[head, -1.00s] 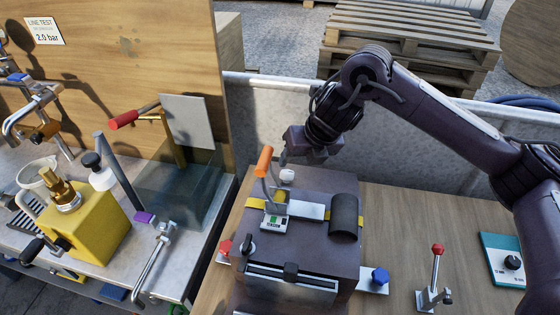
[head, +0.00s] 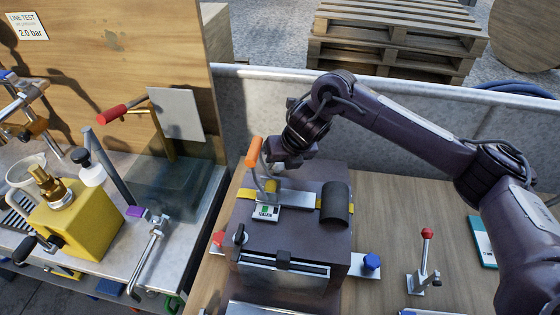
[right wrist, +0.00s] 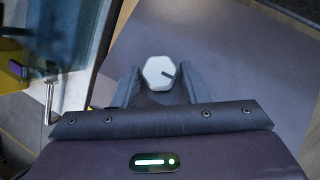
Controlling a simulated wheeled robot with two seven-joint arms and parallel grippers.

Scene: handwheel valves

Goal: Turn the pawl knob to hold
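In the head view my right gripper (head: 276,168) points down over the back of the dark block (head: 300,236), just behind the orange-handled lever (head: 254,154). There the gripper and lever largely hide the knob. My left gripper is not in view.
The lever stands close beside my right gripper. A dark cylinder (head: 336,204) sits on the block's right side. A yellow box (head: 75,222) is on the left bench.

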